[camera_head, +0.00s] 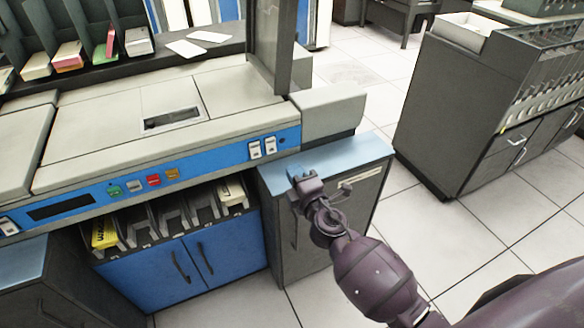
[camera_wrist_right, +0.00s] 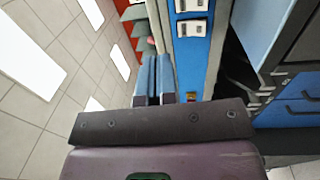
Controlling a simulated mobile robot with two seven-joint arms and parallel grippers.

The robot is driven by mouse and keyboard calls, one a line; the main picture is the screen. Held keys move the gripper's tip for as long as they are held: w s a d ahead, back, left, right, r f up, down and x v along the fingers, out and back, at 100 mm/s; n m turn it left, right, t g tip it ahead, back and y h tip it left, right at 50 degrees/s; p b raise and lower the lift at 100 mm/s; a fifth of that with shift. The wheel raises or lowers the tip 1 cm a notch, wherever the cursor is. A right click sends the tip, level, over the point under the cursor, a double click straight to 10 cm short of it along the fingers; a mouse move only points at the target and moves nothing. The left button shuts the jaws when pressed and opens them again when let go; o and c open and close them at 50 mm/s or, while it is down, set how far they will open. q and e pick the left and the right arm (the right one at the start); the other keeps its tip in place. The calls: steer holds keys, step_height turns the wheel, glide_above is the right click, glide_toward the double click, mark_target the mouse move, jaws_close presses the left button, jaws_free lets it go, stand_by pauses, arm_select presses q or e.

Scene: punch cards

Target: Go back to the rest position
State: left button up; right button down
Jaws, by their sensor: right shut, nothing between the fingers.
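My right gripper (camera_head: 298,174) shows in the head view in front of the machine, over the blue top of the low cabinet at its right end. In the right wrist view the two blue fingers of my right gripper (camera_wrist_right: 154,80) lie side by side, shut and empty. My right arm reaches up to it from the bottom right of the head view. My left gripper is in neither view.
A card machine (camera_head: 150,90) with a blue button panel fills the left. The low cabinet (camera_head: 340,205) is just below my right gripper. A grey card cabinet (camera_head: 450,120) stands at the right. Tiled floor (camera_head: 470,240) between them is clear.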

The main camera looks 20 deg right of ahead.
stand_by(0.5)
steer(key=s+d+f+m+g, duration=0.1)
steer(key=s+f+m, duration=0.3)
steer(key=s, duration=0.5)
steer(key=s+d+f+m+g, duration=0.2)
steer(key=s+f+m+g, duration=0.2)
steer(key=s+m, duration=0.3)
steer(key=s+d+f+m+g+p, duration=0.1)
steer(key=s+f+m, duration=0.4)
steer(key=s, duration=0.7)
steer(key=shift+s+d+f+m+g+h, duration=0.35)
steer(key=shift+d+m+g, duration=0.3)
steer(key=shift+g, duration=0.35)
